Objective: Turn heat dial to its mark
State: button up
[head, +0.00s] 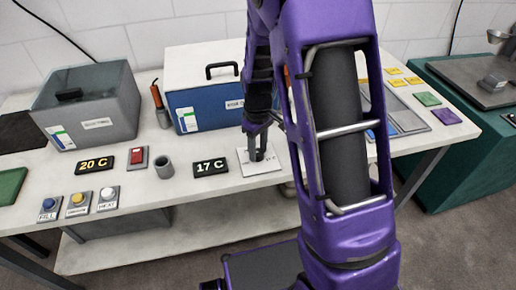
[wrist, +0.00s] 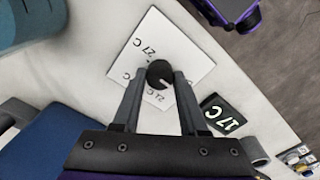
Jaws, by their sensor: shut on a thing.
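The heat dial (wrist: 158,72) is a dark round knob on a white square plate (wrist: 192,47) printed with temperature marks. In the wrist view I can read 27 C at the plate's upper part and what looks like 21 C below the knob; another mark at the left is partly hidden. A short light line shows on the knob's lower right. My gripper (wrist: 160,82) is shut on the knob, one finger on each side. In the head view my gripper (head: 257,152) reaches down onto the plate (head: 267,177), and the fingers hide most of the knob.
A black display (head: 210,168) beside the plate reads 17 C; another display (head: 95,164) reads 20 C. A grey cup (head: 163,166), a red switch (head: 138,158) and several push buttons (head: 78,205) lie to the left. A blue box (head: 205,95) stands behind.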

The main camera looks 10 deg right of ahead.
grip_shut()
jog(key=shift+m, duration=0.3)
jog(key=m+p, duration=0.1)
jog(key=m, duration=0.4)
jog(key=m+p, duration=0.2)
jog(key=m, duration=0.4)
dwell(0.4)
jog(key=o, duration=0.9)
grip_release()
jog(key=shift+o, duration=0.2)
jog(key=shift+r, duration=0.1)
